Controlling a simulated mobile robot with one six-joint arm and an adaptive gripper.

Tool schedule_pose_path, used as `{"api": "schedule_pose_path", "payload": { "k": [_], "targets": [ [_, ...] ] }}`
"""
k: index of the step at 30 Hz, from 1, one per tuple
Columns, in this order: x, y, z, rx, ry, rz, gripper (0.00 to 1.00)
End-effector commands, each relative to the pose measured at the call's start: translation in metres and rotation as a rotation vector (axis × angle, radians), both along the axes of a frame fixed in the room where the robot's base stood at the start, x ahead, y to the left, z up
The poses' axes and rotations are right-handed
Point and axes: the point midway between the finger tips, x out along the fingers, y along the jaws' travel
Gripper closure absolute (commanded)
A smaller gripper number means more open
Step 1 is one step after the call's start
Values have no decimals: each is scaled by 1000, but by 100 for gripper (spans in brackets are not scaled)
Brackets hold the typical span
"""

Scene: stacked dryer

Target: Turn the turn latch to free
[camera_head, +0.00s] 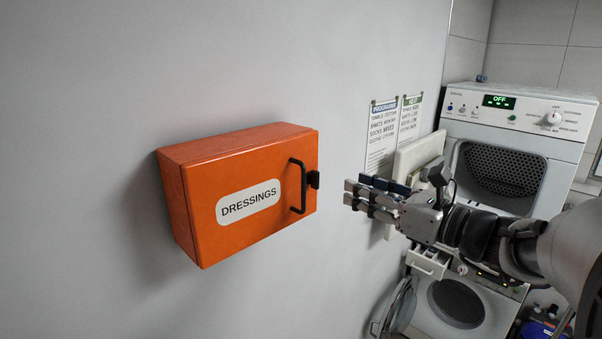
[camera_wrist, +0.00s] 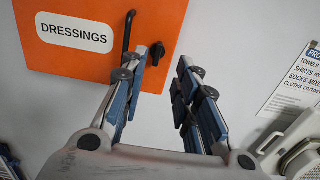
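The turn latch (camera_head: 314,179) is a small black knob at the right edge of an orange wall box (camera_head: 245,160) labelled DRESSINGS. In the wrist view the latch (camera_wrist: 157,50) shows beyond my fingertips, nearer the left finger. The box door is closed, with a black bar handle (camera_head: 302,187) just left of the latch; the handle also shows in the wrist view (camera_wrist: 129,30). My gripper (camera_head: 352,194) is to the right of the latch and apart from it in the head view. In the wrist view my gripper (camera_wrist: 166,65) is open, with nothing between the fingers.
Two notices (camera_head: 382,135) hang on the grey wall right of the box, with a pale panel (camera_head: 418,155) near them. A white dryer (camera_head: 510,140) reading OFF stands above another machine (camera_head: 455,303) at the right.

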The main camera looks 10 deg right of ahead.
Motion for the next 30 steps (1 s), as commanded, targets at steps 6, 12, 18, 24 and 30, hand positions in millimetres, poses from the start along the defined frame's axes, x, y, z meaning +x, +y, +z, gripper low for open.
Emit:
{"api": "schedule_pose_path", "payload": {
  "k": [6, 12, 18, 24, 30],
  "targets": [
    [39, 31, 1, -1, 1, 6, 72],
    [69, 52, 1, -1, 0, 5, 72],
    [84, 62, 1, -2, -1, 2, 72],
    [87, 64, 0, -2, 0, 1, 72],
    [87, 64, 0, -2, 0, 1, 76]
  ]
}}
